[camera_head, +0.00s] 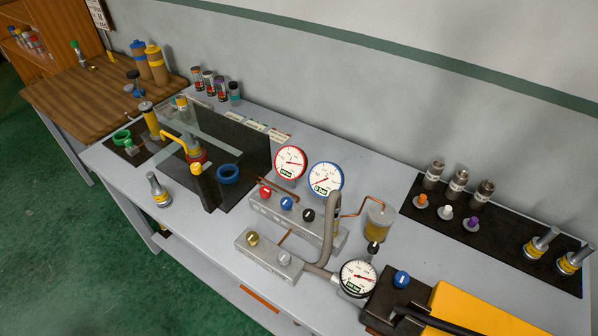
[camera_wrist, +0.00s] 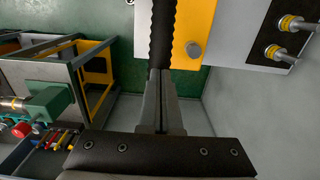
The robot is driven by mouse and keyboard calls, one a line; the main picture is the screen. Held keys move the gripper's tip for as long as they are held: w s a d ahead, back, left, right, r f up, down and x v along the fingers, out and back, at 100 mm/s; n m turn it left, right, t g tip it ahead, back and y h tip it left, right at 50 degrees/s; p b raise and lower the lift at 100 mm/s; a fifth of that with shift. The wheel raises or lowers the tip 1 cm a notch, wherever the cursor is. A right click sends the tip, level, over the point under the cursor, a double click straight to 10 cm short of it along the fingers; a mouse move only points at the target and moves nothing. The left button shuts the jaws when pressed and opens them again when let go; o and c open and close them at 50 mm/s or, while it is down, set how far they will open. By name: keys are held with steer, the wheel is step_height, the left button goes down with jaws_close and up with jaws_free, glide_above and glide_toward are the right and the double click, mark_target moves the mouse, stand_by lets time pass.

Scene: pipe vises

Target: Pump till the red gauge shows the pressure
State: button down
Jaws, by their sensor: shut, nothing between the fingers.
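The red-rimmed gauge (camera_head: 290,162) stands upright on the bench manifold in the head view; its dial is too small to read. A blue-rimmed gauge (camera_head: 326,179) stands beside it, and a black-rimmed gauge (camera_head: 358,278) is nearer the pump. The yellow pump (camera_head: 468,308) is at the bottom right, with a black lever (camera_head: 428,320) along it. In the wrist view, my gripper (camera_wrist: 160,73) is shut and empty. Its fingertips point at a black ribbed grip (camera_wrist: 164,30) beside the yellow body (camera_wrist: 200,22); I cannot tell whether they touch. My gripper is not in the head view.
Red (camera_head: 265,191), blue (camera_head: 287,202) and black (camera_head: 308,215) knobs sit on the manifold; a blue knob (camera_head: 401,279) is by the pump. A clear-shielded vise stand (camera_head: 245,146) is to the left. A black mat (camera_head: 548,268) with fittings lies behind the pump.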

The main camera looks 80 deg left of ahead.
steer(key=shift+w+d+f+b, duration=0.2)
steer(key=shift+f+b, duration=0.4)
steer(key=shift+f, duration=0.4)
steer(key=shift+w+d+f+b, duration=0.15)
steer(key=shift+f+b, duration=0.5)
steer(key=shift+f, duration=0.35)
steer(key=shift+w+d+f+b, duration=0.1)
steer(key=shift+d+f+b, duration=0.1)
steer(key=shift+f+b, duration=0.6)
steer(key=shift+f, duration=0.15)
steer(key=shift+f, duration=0.3)
steer(key=shift+w+d+f, duration=0.1)
steer(key=shift+f, duration=0.05)
steer(key=r+p, duration=0.1)
steer(key=r, duration=0.1)
steer(key=a+r+p, duration=0.1)
steer(key=r+p, duration=0.1)
steer(key=s+r+p, duration=0.1)
steer(key=r, duration=0.1)
steer(key=shift+s+a+r+p, duration=0.1)
steer(key=shift+a+r+p, duration=0.05)
steer(key=shift+r+p, duration=0.2)
steer(key=shift+r, duration=0.1)
